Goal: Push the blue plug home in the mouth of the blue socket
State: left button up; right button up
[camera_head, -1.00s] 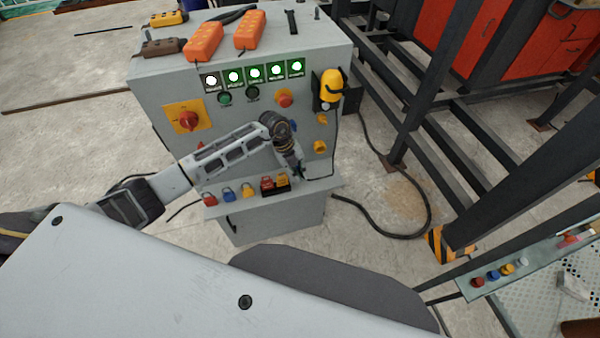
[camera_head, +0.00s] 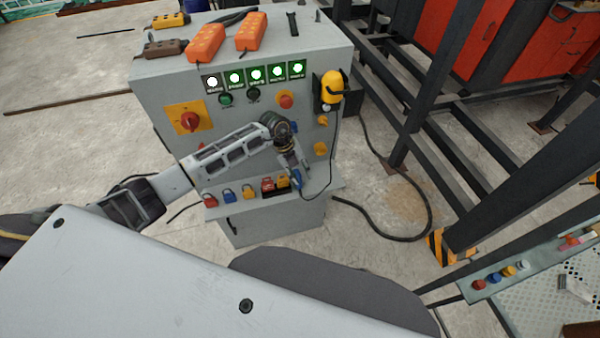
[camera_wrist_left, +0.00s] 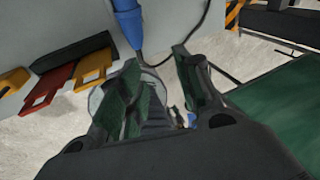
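A blue fitting (camera_head: 294,126), possibly the blue socket, shows partly behind my wrist; whether the plug touches any socket mouth is hidden. My right gripper is not in view.
Padlocks and tags stand on the cabinet's shelf (camera_head: 331,186), left of the plug; red (camera_wrist_left: 48,88) and yellow (camera_wrist_left: 93,67) ones are close to the left finger. A yellow plug-like item (camera_head: 332,88) hangs higher up. Dark steel frames stand to the right.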

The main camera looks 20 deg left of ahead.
pick_arm(q)
jog(key=v, duration=0.7)
jog(key=shift+r, duration=0.25)
dwell(0.6)
